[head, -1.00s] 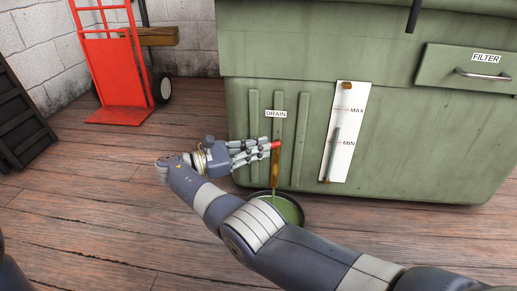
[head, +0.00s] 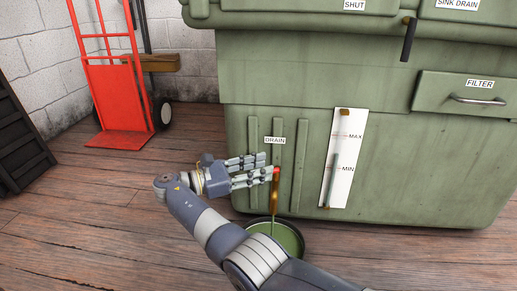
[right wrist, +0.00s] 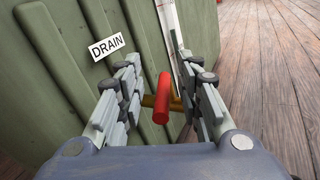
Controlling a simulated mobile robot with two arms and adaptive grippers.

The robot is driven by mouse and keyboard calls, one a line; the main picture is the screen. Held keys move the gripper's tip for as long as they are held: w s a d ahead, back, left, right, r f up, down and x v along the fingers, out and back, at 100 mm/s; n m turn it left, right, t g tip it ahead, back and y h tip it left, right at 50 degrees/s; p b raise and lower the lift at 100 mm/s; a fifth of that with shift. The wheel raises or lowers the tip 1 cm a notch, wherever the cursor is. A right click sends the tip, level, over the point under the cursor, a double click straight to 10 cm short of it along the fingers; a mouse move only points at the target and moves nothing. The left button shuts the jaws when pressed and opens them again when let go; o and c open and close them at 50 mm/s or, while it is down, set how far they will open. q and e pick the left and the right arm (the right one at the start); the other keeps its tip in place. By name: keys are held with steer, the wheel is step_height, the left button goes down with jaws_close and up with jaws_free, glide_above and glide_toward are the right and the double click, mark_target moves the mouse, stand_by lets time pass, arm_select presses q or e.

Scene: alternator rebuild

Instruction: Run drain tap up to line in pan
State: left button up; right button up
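The drain tap has a red handle (right wrist: 160,100) and a brass spout (head: 274,200) on the green tank's front, below the DRAIN label (head: 275,140). My right gripper (head: 271,166) is at the tap from the left. In the right wrist view its fingers stand apart on either side of the handle, with gaps to both sides; it is open. A thin green stream runs from the spout into a dark round pan (head: 302,240) on the floor. Green liquid (head: 285,237) covers the pan's bottom. I cannot make out a line in the pan. My left gripper is out of view.
The green tank (head: 420,150) carries a white gauge strip (head: 348,140); its green column ends between MIN and MAX. A FILTER drawer (head: 470,97) is at right. A red hand truck (head: 112,100) and a black slatted object (head: 18,125) stand left. Wooden floor between is clear.

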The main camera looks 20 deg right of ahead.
step_height(320, 180, up, 8)
steer(key=shift+f, duration=0.25)
